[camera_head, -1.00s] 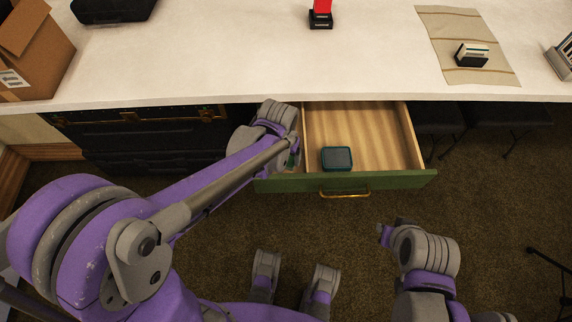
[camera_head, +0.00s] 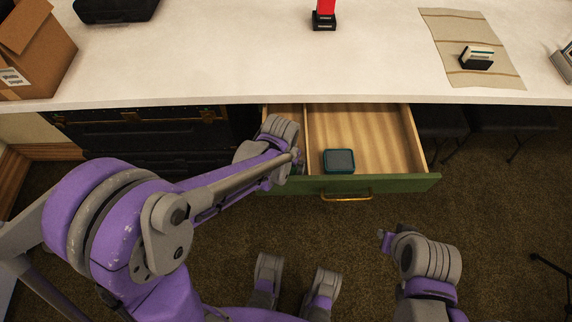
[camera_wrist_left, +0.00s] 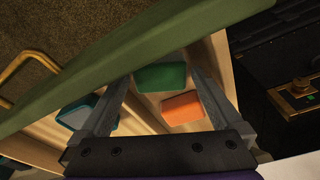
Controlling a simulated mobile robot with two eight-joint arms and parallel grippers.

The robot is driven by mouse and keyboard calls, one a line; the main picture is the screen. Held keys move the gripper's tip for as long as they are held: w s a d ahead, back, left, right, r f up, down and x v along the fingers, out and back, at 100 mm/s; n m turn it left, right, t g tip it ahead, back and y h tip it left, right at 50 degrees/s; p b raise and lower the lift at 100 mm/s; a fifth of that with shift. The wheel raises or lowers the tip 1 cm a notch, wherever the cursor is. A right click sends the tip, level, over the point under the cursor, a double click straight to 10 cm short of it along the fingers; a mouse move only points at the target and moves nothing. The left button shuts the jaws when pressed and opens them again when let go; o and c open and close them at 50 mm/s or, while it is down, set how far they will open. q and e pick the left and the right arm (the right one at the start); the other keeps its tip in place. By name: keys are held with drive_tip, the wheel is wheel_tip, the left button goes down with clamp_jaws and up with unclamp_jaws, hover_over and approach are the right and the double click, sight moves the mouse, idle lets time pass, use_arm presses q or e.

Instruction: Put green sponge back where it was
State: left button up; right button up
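The green sponge (camera_wrist_left: 160,77) shows between the fingertips of my left gripper (camera_wrist_left: 160,74) in the left wrist view. The fingers are apart, one close to each side of it; whether they touch it I cannot tell. An orange sponge (camera_wrist_left: 183,107) lies just beside it in the drawer. In the head view my left gripper (camera_head: 297,160) is at the narrow left compartment of the open drawer (camera_head: 385,182), and my arm mostly hides that compartment. My right gripper (camera_head: 385,240) is away from the drawer, its fingers too small to read.
A teal box with a grey top (camera_head: 339,160) sits in the wide drawer compartment. The drawer front has a brass handle (camera_head: 347,197). A white counter (camera_head: 240,60) overhangs the drawer. A dark chest (camera_head: 150,140) stands to the left. The wide compartment's right side is clear.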

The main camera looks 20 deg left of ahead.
use_arm(q)
drive_tip(key=shift+r, duration=0.1)
drive_tip(key=shift+r, duration=0.35)
wheel_tip(320, 180, up, 11)
drive_tip(key=s+p, duration=0.2)
drive_tip(key=p, duration=0.1)
drive_tip(key=s+a+t, duration=0.1)
drive_tip(key=s+a, duration=0.2)
drive_tip(key=s, duration=0.3)
drive_tip(key=s+a+n+t, duration=0.1)
drive_tip(key=s+a+t, duration=0.1)
drive_tip(key=s, duration=0.5)
drive_tip(key=shift+s+a+r, duration=0.3)
drive_tip(key=shift+a+r, duration=0.05)
drive_tip(key=shift+a, duration=0.45)
